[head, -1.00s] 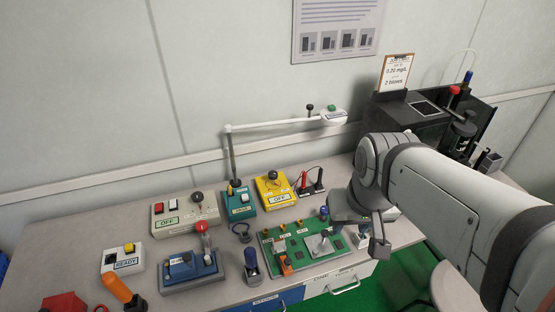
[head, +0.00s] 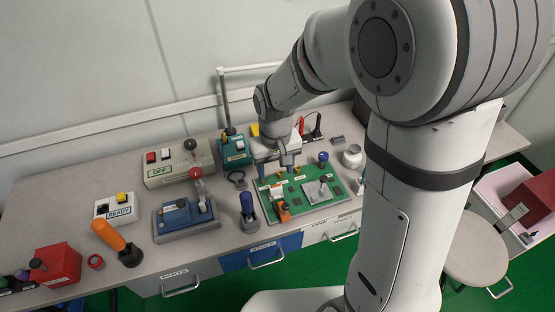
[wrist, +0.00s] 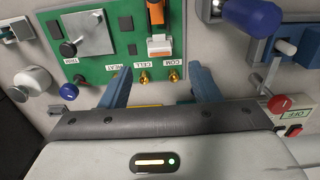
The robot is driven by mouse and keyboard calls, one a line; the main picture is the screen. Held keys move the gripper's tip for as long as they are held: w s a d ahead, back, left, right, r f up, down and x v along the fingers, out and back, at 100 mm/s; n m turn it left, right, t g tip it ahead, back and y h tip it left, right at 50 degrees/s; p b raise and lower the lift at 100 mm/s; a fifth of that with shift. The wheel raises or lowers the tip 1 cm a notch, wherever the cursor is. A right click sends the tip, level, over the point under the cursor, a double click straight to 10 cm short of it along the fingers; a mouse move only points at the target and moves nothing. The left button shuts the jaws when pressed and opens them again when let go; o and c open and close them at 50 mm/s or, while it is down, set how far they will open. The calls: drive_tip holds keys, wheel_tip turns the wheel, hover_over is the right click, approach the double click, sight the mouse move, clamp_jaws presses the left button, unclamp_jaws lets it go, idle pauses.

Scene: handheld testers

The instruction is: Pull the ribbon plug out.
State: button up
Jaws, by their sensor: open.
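The green circuit board (head: 308,188) lies on the bench, and it fills the upper left of the wrist view (wrist: 98,70). What looks like the ribbon plug, a small white block with an orange part (wrist: 159,46), sits on the board near the COM and CELL labels. It also shows in the head view (head: 277,190). An orange piece (wrist: 156,12) stands just beyond it; I cannot tell whether they join. My gripper (head: 276,168) is over the board's back edge, its two blue fingers apart and empty in the wrist view (wrist: 160,88). The plug is ahead of the fingers, not between them.
Two brass terminals (wrist: 159,76) lie between my fingers and the plug. A grey plate with a black knob (head: 319,189) is beside it on the board. A blue-handled device (head: 248,207) and a blue lever box (head: 184,219) stand left. A white jar (head: 352,156) stands right.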

sight(276, 187)
wheel_tip(276, 187, down, 8)
drive_tip(key=shift+r, duration=0.25)
drive_tip(key=shift+c, duration=0.2)
clamp_jaws()
idle(0.8)
